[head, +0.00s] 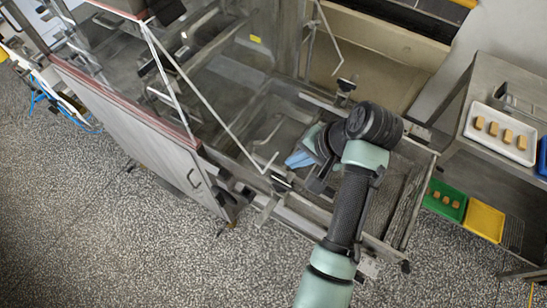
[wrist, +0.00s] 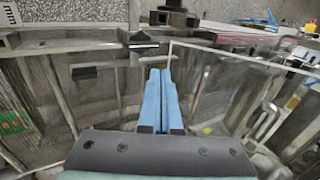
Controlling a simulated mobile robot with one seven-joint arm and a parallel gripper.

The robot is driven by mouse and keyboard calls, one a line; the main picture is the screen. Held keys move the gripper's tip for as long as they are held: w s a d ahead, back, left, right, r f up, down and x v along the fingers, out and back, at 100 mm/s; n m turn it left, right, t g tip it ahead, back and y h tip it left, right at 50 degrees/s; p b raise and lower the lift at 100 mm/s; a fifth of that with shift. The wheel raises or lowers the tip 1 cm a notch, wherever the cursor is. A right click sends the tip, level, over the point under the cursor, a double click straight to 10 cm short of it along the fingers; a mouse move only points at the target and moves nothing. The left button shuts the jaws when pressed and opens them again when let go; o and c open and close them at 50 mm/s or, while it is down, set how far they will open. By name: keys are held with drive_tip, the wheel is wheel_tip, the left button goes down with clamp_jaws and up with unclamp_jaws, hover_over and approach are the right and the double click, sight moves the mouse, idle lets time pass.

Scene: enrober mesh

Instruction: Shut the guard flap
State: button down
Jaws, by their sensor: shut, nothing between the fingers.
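The guard flap appears to be the clear panel (head: 207,100) with pale edges, standing raised at a slant over the machine in the head view. A clear pane (wrist: 225,85) with a pale edge, likely the same flap, shows right of my fingers in the wrist view. My gripper (head: 299,159) is over the open mesh section of the machine, right of the flap's lower end. Its blue fingers (wrist: 160,75) are together with nothing between them. I cannot tell whether they touch the pane. My wrist and forearm hide part of the machine bed.
The machine's metal frame (head: 405,240) surrounds the bed. A steel table at right holds a white tray (head: 520,150) with several tan pieces. Green (head: 457,212) and yellow (head: 484,222) trays sit lower. Speckled floor (head: 130,245) is clear at front left.

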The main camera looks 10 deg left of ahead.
sight(268, 165)
drive_tip(key=x, duration=0.2)
drive_tip(key=a+p+x, duration=0.1)
drive_tip(key=x, duration=0.2)
drive_tip(key=r+p+x, duration=0.1)
drive_tip(key=x, duration=0.1)
drive_tip(key=shift+w+a+f, duration=0.2)
drive_tip(key=shift+a, duration=0.15)
drive_tip(key=shift+a+f+b, duration=0.25)
drive_tip(key=shift+f+b, duration=0.1)
drive_tip(key=w+a+f+y+b, duration=0.2)
drive_tip(key=a+b, duration=0.4)
drive_tip(key=b, duration=0.1)
drive_tip(key=w+a+f+t+y+b, duration=0.1)
drive_tip(key=w+a+f+y+b, duration=0.1)
drive_tip(key=a+b, duration=0.5)
drive_tip(key=w+a+f+t+y+b, duration=0.1)
drive_tip(key=w+a+f+y+b, duration=0.1)
drive_tip(key=a+f+b, duration=0.2)
drive_tip(key=shift+w+a+f+y+b, duration=0.15)
drive_tip(key=shift+a+b, duration=0.6)
drive_tip(key=shift+a, duration=0.05)
drive_tip(key=shift+w+a+f+y+b, duration=0.1)
drive_tip(key=shift+w+a+y+b, duration=0.05)
drive_tip(key=shift+a+b, duration=0.65)
drive_tip(key=shift+w+a+r+b, duration=0.15)
drive_tip(key=shift+w+a+b, duration=0.05)
drive_tip(key=shift+a+b, duration=0.25)
drive_tip(key=shift+a+r+y, duration=0.2)
drive_tip(key=shift+r+y, duration=0.1)
